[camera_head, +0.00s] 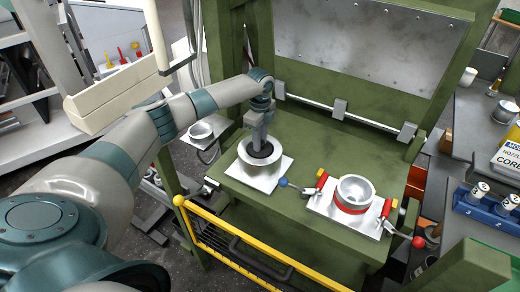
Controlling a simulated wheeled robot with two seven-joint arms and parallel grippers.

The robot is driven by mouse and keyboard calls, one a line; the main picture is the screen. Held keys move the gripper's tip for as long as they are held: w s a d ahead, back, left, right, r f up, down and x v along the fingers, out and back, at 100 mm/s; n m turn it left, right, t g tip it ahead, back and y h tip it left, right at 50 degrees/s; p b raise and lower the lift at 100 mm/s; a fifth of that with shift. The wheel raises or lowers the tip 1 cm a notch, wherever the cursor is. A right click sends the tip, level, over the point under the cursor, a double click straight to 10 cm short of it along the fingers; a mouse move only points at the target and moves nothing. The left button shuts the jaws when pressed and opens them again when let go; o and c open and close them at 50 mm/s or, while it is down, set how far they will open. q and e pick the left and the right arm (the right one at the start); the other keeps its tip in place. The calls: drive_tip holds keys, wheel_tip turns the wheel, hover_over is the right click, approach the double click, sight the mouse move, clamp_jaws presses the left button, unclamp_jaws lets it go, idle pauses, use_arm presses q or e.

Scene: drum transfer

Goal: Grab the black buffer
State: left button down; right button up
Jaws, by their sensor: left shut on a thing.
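A silver drum (247,162) stands upright on a white square plate at the left of the green bench. The black buffer (262,155) shows as a dark patch inside the drum's opening, mostly hidden by the gripper and the drum wall. My left gripper (259,146) points straight down into the drum from above. Its fingertips are at the dark part and shut on it; the exact contact is hard to see. My right gripper is not in view.
A second silver drum (355,189) with a red base sits between red clamps at the bench's right. A blue-knobbed lever (283,182) lies between the drums. A yellow rail (260,254) runs along the front. A metal panel (370,40) stands behind.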

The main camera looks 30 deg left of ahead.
sight(262, 143)
use_arm(q)
drive_tip(key=shift+w+r+b, duration=0.1)
drive_tip(key=shift+r+b, duration=0.55)
drive_tip(key=shift+r, duration=0.25)
drive_tip(key=shift+d+r+b, duration=0.2)
drive_tip(key=shift+r+b, duration=0.15)
drive_tip(key=shift+r, duration=0.25)
drive_tip(key=shift+d+r+b, duration=0.15)
drive_tip(key=shift+r+b, duration=0.2)
drive_tip(key=shift+r, duration=0.25)
drive_tip(key=d+r+b, duration=0.3)
drive_tip(key=d+r, duration=0.4)
drive_tip(key=d, duration=0.4)
drive_tip(key=shift+b, duration=0.35)
